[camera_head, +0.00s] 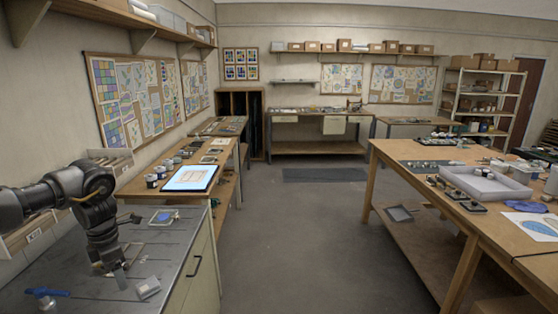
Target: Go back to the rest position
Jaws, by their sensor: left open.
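My left arm comes in from the left and bends down over the grey worktop (185,262). My left gripper (119,277) points down, close to the worktop surface, with its fingers apart. I see nothing held in it, though the fingertips are small and partly hidden by the arm. A small pale block (148,288) lies just right of the gripper, apart from it. My right gripper is not in view.
A blue-handled tool (45,293) lies at the worktop's front left. A small tray with blue in it (164,217) lies behind the gripper. A lit tablet (190,178) lies on the wooden bench beyond. A large table (470,225) stands right; the floor between (290,240) is clear.

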